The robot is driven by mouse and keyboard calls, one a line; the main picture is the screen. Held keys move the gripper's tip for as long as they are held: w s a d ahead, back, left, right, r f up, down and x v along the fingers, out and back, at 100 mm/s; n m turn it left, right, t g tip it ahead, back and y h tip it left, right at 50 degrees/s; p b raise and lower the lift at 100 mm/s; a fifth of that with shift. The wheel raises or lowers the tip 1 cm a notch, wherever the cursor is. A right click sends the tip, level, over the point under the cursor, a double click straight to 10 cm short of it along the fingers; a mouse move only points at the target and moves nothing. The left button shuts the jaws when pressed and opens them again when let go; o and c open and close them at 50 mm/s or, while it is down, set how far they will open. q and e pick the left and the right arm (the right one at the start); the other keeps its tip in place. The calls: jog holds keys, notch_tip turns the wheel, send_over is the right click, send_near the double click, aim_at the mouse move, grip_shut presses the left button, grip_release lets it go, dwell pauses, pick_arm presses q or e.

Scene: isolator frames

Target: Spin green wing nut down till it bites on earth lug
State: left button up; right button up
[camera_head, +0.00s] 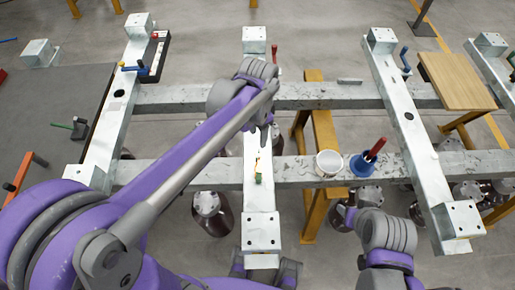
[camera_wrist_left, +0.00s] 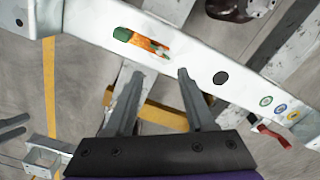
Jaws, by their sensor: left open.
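The green wing nut (camera_head: 258,177) is a small green piece on the top face of the middle pale metal beam. In the left wrist view the green wing nut (camera_wrist_left: 122,34) sits at one end of an orange strip (camera_wrist_left: 148,43), which may be the earth lug; fine detail is too small to tell. My left gripper (camera_head: 266,122) hangs over the middle beam, farther back than the nut. Its two fingers (camera_wrist_left: 156,72) are apart with nothing between them, and the nut lies beyond the tips, toward the left finger's side. My right gripper is mostly hidden by its wrist.
A white cup (camera_head: 329,162) and a blue holder with a red handle (camera_head: 362,164) stand on the front cross beam, right of the middle beam. A red-handled tool (camera_head: 274,52) stands at the back. A wooden board (camera_head: 457,80) lies at right.

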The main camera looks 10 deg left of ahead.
aim_at(258, 154)
pick_arm(q)
notch_tip(258, 154, down, 11)
jog(key=n, duration=0.9)
jog(key=shift+r, duration=0.15)
grip_shut()
